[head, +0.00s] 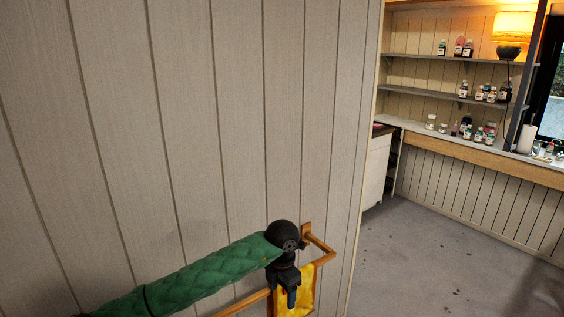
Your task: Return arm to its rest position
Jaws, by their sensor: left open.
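My left arm, in a green quilted sleeve, comes in from the lower left in the head view. Its black wrist ends in my left gripper (289,298), which points down near the bottom edge. The gripper is open. It is in front of or beside a wooden rail (322,256) fixed to the panelled wall. A yellow cloth (305,292) hangs at the rail, just right of the gripper. The gripper partly covers the cloth, and I cannot tell whether they touch. My right gripper is not in view.
A pale panelled wall (180,120) stands close to the arm. On the right, shelves (450,60) and a long counter (480,150) hold several bottles, jars and a lit lamp (513,27). The grey floor (420,255) between is clear apart from dark spots.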

